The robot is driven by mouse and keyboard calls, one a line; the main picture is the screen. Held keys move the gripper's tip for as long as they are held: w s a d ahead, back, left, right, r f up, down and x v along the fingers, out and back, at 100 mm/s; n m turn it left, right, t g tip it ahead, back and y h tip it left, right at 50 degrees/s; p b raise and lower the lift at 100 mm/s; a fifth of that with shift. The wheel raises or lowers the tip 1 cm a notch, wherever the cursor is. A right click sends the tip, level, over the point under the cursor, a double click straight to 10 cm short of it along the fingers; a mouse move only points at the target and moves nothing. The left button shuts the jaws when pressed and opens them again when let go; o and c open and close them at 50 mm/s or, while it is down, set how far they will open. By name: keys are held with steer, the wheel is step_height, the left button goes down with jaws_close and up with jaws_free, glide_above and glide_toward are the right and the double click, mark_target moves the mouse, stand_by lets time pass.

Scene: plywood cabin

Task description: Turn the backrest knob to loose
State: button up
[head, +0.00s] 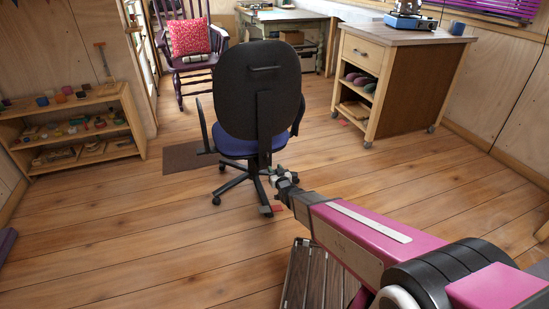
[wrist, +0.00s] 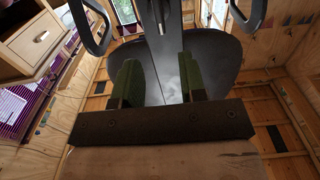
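The office chair has a black backrest (head: 258,88), a blue seat (head: 236,147) and a dark upright bar down its back. Its back faces me in the head view. My gripper (head: 280,173) is low behind the chair, near the foot of that bar. In the wrist view, the two green-padded fingers of my gripper (wrist: 159,72) stand apart. The chair's upright bar (wrist: 158,50) and dark backrest (wrist: 222,62) fill the view beyond and between them. I cannot make out the backrest knob clearly in either view. Nothing is visibly held.
A wheeled wooden cabinet (head: 400,85) stands to the right, with a camp stove on top. A low shelf (head: 72,130) with small items is at the left. A rocking chair (head: 188,50) and a green desk (head: 282,30) stand behind. The floor (head: 130,235) at front left is clear.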

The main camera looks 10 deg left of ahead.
mark_target(268, 157)
steer(key=x, duration=1)
steer(key=shift+w+a, duration=0.1)
steer(key=shift+w, duration=0.1)
jaws_close()
